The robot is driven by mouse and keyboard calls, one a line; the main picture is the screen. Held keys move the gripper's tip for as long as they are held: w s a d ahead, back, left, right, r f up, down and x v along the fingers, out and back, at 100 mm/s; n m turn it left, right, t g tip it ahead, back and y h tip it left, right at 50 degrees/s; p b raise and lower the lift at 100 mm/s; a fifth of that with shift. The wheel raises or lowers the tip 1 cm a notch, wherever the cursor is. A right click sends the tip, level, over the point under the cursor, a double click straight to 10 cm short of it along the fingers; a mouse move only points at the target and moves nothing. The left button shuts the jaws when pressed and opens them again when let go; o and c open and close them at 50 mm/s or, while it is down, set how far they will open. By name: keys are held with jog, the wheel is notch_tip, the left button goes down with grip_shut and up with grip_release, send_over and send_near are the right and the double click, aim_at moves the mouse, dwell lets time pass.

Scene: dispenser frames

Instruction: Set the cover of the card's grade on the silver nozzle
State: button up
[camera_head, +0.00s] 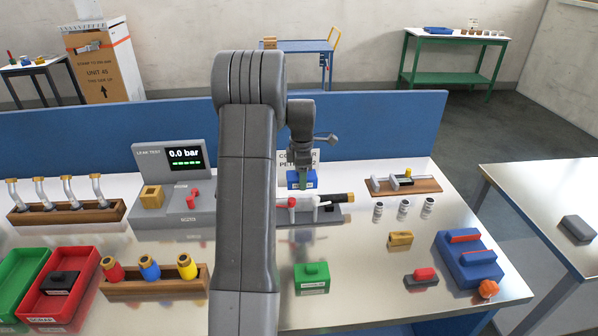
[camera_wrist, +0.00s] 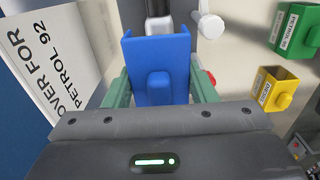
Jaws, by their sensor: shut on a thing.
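My gripper (camera_head: 303,180) is shut on a blue cover (camera_head: 294,182). In the wrist view the blue cover (camera_wrist: 157,62) sits between the two green fingers, open side facing away from my palm. A silver nozzle part (camera_wrist: 158,24) shows just beyond the cover's far edge. I cannot tell whether they touch. In the head view the cover is above or behind the nozzle holder (camera_head: 318,215) with its red clamp. The card (camera_wrist: 50,55) reads "...over for Petrol 92". A green cover (camera_head: 312,277) and a yellow cover (camera_head: 400,240) lie on the bench.
The leak tester (camera_head: 170,160) stands left, reading 0.0 bar. Three small silver cylinders (camera_head: 403,210) stand right of the holder. A blue panel (camera_head: 400,115) closes the bench's back.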

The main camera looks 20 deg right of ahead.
aim_at(302, 196)
jog(key=shift+s, duration=0.15)
jog(key=shift+f+b, duration=1.55)
jog(key=shift+f, duration=1.05)
jog(key=shift+f+b, duration=0.8)
jog(key=shift+f, duration=0.55)
jog(key=o, duration=1.1)
notch_tip(302, 196, up, 14)
jog(key=shift+f+b, duration=0.1)
jog(key=shift+b, duration=0.65)
